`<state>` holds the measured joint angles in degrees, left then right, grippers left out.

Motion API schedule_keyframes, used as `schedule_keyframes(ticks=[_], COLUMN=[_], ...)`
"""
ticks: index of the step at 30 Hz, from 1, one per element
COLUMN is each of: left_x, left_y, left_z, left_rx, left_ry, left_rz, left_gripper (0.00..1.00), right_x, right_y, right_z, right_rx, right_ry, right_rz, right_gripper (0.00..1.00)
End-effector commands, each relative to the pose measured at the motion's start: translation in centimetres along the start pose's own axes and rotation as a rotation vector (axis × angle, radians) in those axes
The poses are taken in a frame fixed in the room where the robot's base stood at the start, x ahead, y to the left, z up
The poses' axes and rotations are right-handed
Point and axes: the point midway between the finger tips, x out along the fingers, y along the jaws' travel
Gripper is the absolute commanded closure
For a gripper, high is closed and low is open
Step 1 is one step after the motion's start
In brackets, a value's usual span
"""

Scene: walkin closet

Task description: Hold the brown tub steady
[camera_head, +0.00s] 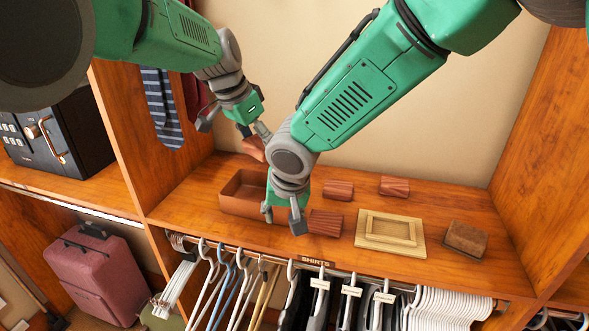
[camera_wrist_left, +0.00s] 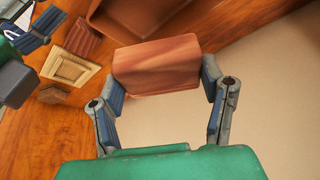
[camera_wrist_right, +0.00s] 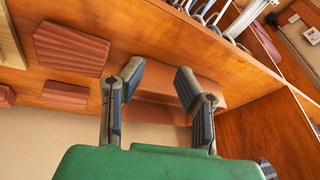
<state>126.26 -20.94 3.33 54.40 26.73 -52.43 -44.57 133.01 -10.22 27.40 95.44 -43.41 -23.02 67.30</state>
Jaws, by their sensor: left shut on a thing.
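The brown tub (camera_head: 238,207) is an open rectangular box on the wooden shelf, partly hidden by my right gripper. Its wall shows beyond the fingers in the right wrist view (camera_wrist_right: 215,75); part of it is at the top of the left wrist view (camera_wrist_left: 125,22). My left gripper (camera_head: 252,131) is shut on a reddish-brown block (camera_wrist_left: 155,65), held above and behind the tub. My right gripper (camera_head: 283,217) is pointing down at the tub's right end. Its fingers are apart (camera_wrist_right: 160,75); I cannot tell whether they touch the tub.
Several ribbed reddish blocks, one nearest the right gripper (camera_head: 325,222), lie right of the tub. A tan framed panel (camera_head: 390,232) and a dark brown block (camera_head: 465,238) lie further right. Wooden side panels bound the shelf. Hangers (camera_head: 350,300) hang below its front edge.

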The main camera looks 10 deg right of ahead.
Motion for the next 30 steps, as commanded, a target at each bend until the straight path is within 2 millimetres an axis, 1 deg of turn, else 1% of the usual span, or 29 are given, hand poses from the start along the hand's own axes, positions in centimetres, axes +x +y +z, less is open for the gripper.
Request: schedule_keyframes(ticks=[1,3,6,10,13,17,24,30], left_x=[0.2,0.3,0.2,0.0,-0.1,0.0,0.2,0.0], left_y=[-0.1,-0.2,-0.2,0.0,0.1,0.0,-0.1,0.1], left_z=[0.0,0.1,0.1,0.1,0.1,0.1,0.1,0.1], left_rx=[-0.001,-0.002,-0.002,0.0,0.0,0.0,-0.001,0.0], left_ry=[-0.001,-0.002,-0.001,0.001,0.001,0.0,-0.001,0.0], left_rz=[0.001,0.002,0.001,-0.001,-0.001,-0.001,0.001,-0.001], left_gripper=[0.69,0.69,0.69,0.69,0.69,0.69,0.69,0.69], right_x=[-0.7,-1.8,-3.5,-4.8,-4.7,-3.1,1.6,4.6], right_y=[0.2,0.8,1.3,1.8,2.0,2.5,3.6,4.3], right_z=[-2.1,-4.3,-6.4,-7.5,-7.8,-7.9,-8.2,-8.3], right_rx=[0.05,0.114,0.188,0.241,0.256,0.257,0.257,0.256], right_ry=[0.02,0.041,0.066,0.084,0.088,0.084,0.08,0.084], right_rz=[0.049,0.112,0.178,0.225,0.237,0.239,0.238,0.236], right_gripper=[0.72,0.72,0.72,0.72,0.72,0.72,0.72,0.72])
